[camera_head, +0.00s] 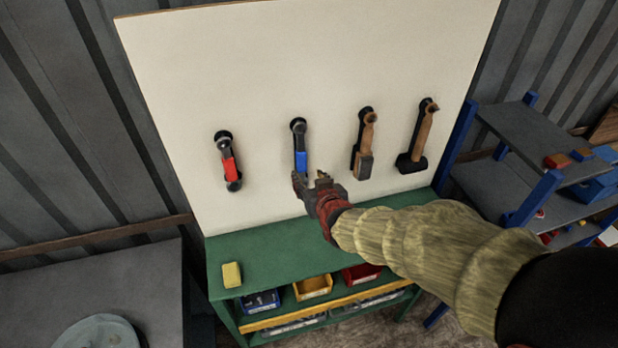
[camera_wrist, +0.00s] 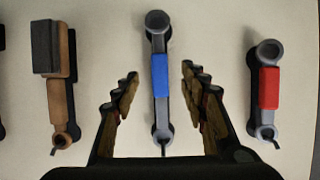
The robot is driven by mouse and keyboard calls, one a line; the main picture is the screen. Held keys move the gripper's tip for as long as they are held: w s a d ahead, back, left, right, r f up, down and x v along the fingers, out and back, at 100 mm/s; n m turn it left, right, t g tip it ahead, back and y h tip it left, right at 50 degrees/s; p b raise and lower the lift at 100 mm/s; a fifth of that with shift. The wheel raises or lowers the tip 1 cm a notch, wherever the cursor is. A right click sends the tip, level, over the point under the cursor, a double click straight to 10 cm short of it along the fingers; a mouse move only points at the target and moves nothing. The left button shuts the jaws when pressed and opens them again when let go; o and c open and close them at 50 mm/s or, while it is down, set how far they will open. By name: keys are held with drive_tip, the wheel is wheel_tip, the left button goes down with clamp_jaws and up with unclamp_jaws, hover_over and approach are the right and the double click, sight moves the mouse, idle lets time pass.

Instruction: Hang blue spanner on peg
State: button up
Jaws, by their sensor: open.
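The blue spanner (camera_head: 301,148) hangs on the white board (camera_head: 300,50), second from the left, grey with a blue grip. In the wrist view the blue spanner (camera_wrist: 159,75) is in the middle, with its ring end around a peg (camera_wrist: 163,147) at the bottom of the picture. My gripper (camera_head: 314,178) is at the spanner's lower end in the head view and hides part of it. In the wrist view my gripper (camera_wrist: 160,78) is open, one finger on each side of the spanner, with gaps and no contact visible.
A red spanner (camera_head: 228,160) hangs to the left. Two hammers (camera_head: 364,145) (camera_head: 418,140) hang to the right. Below is a green bench (camera_head: 290,245) with a yellow block (camera_head: 232,275) and coloured bins (camera_head: 313,287). A shelf rack (camera_head: 525,135) stands at right.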

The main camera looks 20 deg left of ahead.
drive_tip(key=v, duration=1.1)
drive_tip(key=shift+s+d, duration=0.15)
drive_tip(key=s+d+f+g+h+b, duration=0.2)
drive_tip(key=s+d+f+g+h, duration=0.1)
drive_tip(key=s+d+f+g, duration=0.5)
drive_tip(key=s+d+f+m+h+b, duration=0.1)
drive_tip(key=s+d+m+b, duration=0.1)
drive_tip(key=d, duration=0.5)
drive_tip(key=s+d+f+m+t+h+b, duration=0.1)
drive_tip(key=s+d+m+b, duration=0.1)
drive_tip(key=s+d+b, duration=0.3)
drive_tip(key=s+d+f+m+t+h+b, duration=0.1)
drive_tip(key=s+d+m+b, duration=0.1)
drive_tip(key=s+d+b, duration=0.2)
drive_tip(key=d+b, duration=0.3)
drive_tip(key=d, duration=0.3)
drive_tip(key=shift+s+f+h, duration=0.15)
drive_tip(key=shift+f+h, duration=0.1)
drive_tip(key=shift+h, duration=0.15)
